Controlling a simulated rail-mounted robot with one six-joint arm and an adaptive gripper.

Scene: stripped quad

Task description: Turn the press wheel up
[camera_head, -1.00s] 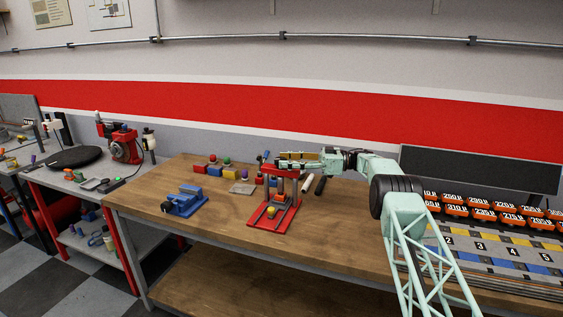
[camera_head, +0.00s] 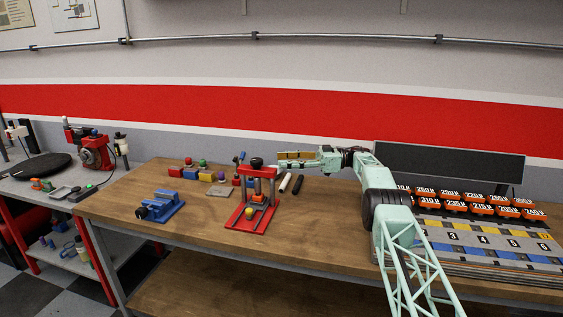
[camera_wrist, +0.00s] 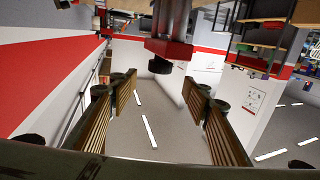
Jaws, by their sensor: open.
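The red press (camera_head: 236,219) stands upright on the wooden bench, with two grey columns and a red top bar. Its black wheel (camera_head: 257,162) sits on top of the bar. There the press shows upside down, with the dark wheel (camera_wrist: 160,66) ahead of the gap between the fingertips.
A blue vise (camera_head: 162,206) stands left of the press on the bench (camera_head: 205,218). Several coloured blocks lie behind it. A white and a black cylinder (camera_head: 297,184) lie right of the press. Orange numbered blocks (camera_head: 450,196) stand at the right. The front bench strip is clear.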

